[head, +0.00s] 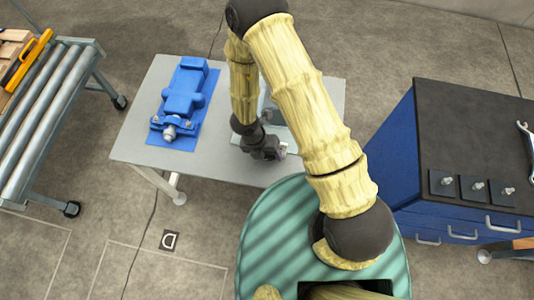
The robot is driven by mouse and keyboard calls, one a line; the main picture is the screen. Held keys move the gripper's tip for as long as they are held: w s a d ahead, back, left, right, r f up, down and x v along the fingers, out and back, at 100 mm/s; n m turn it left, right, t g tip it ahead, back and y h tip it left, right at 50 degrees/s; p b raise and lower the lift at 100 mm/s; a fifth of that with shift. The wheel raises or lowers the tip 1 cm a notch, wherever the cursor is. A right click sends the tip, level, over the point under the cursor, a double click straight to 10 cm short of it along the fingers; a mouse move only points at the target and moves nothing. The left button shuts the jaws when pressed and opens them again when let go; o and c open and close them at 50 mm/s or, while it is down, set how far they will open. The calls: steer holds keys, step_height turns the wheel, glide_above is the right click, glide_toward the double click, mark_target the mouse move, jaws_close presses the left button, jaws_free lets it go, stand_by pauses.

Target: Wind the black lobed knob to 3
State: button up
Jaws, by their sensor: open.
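My gripper (270,152) is over the front right part of the grey table, pointing down, with its jaws open. A pale plate (285,130) lies under and behind my gripper, and my arm covers much of it. I cannot make out the black lobed knob or any numbers; dark parts at my gripper cannot be told apart from a knob. Whether my gripper touches anything is unclear.
A blue vise (184,92) stands on a blue mat at the table's (135,138) left. A roller conveyor (45,105) stands at far left. A blue cabinet (400,160) with a dark top, holding several small black plates and a wrench (527,145), is at right.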

steer(key=c, duration=1)
steer(key=b, duration=0.3)
steer(key=shift+w+f+y, duration=0.1)
steer(key=shift+f+y, duration=0.05)
steer(key=shift+y, duration=0.25)
steer(key=shift+f+y+b, duration=0.1)
steer(key=shift+y+b, duration=0.3)
steer(key=shift+b, duration=0.85)
steer(key=b, duration=0.3)
steer(key=shift+d+y, duration=0.15)
steer(key=shift+y, duration=0.25)
steer(key=y+b, duration=0.1)
steer(key=b, duration=0.2)
steer(key=t+y+b, duration=0.1)
steer(key=b, duration=0.2)
steer(key=shift+d+y+b, duration=0.2)
steer(key=shift+y+b, duration=0.1)
steer(key=shift+b, duration=0.05)
steer(key=shift+r+y+b, duration=0.2)
steer(key=shift+y+b, duration=0.2)
steer(key=shift+b, duration=0.25)
steer(key=shift+d+r+y+b, duration=0.15)
steer(key=shift+y+b, duration=0.15)
steer(key=shift+b, duration=0.2)
